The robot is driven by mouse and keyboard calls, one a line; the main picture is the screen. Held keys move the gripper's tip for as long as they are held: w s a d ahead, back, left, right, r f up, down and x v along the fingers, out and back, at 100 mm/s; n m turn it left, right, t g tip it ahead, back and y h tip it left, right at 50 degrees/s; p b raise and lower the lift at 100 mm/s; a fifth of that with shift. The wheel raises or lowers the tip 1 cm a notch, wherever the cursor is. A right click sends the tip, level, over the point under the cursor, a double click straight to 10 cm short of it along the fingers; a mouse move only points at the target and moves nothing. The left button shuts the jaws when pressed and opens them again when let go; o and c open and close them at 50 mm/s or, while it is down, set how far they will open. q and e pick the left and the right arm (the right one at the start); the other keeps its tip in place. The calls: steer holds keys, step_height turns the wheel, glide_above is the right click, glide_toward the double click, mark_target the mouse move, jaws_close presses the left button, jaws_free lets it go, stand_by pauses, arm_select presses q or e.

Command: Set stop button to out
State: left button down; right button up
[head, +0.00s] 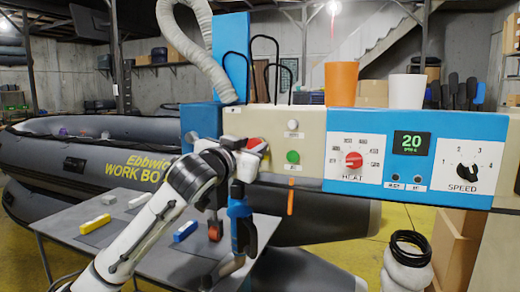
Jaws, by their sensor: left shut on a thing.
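The red stop button (254,142) is on the front of a blue and cream machine panel (310,118), at the panel's left part. Only part of its red cap shows. My left gripper (256,152) is at the button, its fingers shut on it. My wrist and the fingers hide the rest of the button, so I cannot tell whether it is in or out. My right gripper does not show.
Right of the button are a white button (292,125), a green button (292,157), a red heat knob (354,160), a display reading 20 (411,143) and a black speed knob (467,172). An orange cup (341,84) stands on top. A grey table (165,262) lies below.

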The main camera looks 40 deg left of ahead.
arm_select(q)
steer(key=c, duration=1.7)
jaws_free()
steer(key=shift+f, duration=0.3)
steer(key=o, duration=0.4)
steer(key=shift+s+r, duration=0.2)
steer(key=shift+s, duration=0.1)
steer(key=shift+o, duration=0.2)
steer(key=shift+w, duration=0.15)
steer(key=b+v, duration=0.2)
steer(key=v, duration=0.8)
steer(key=shift+d, duration=0.1)
